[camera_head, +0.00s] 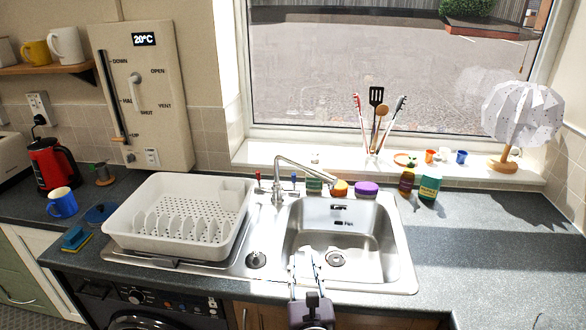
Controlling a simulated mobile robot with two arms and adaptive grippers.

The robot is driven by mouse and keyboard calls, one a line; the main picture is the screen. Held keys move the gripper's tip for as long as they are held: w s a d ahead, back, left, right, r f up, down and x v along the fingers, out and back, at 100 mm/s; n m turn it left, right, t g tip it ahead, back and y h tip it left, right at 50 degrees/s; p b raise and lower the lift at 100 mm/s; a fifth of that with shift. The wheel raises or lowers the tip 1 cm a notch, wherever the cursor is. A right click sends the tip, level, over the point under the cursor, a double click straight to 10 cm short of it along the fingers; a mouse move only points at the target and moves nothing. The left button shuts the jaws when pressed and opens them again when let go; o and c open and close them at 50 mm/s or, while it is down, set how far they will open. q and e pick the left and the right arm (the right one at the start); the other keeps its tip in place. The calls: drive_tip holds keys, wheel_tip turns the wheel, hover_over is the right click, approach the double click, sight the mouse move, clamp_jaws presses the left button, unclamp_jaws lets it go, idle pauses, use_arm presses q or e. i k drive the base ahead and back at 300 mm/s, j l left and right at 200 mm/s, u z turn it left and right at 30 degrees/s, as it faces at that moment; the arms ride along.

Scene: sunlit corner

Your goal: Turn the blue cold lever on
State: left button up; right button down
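The blue cold lever (294,179) stands upright at the right side of the tap (278,193), behind the sink. The red lever (258,178) is on the tap's left side. The tap's silver spout reaches right over the sink basin (300,225). My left gripper (304,261) is at the bottom middle, over the front edge of the sink. Its two fingers point away from me, apart, with nothing between them. It is well in front of the blue lever and not touching it. No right gripper shows.
A white dish rack (150,246) fills the drainer left of the tap. Sponges, including a purple one (367,187), and bottles (429,185) stand behind and right of the basin. A utensil group (376,115) stands on the sill. The right counter (490,240) is clear.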

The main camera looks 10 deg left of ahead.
sight(294, 192)
drive_tip(key=i+j, duration=0.15)
drive_tip(key=i, duration=0.35)
drive_tip(key=i+j, duration=0.15)
drive_tip(key=i, duration=0.35)
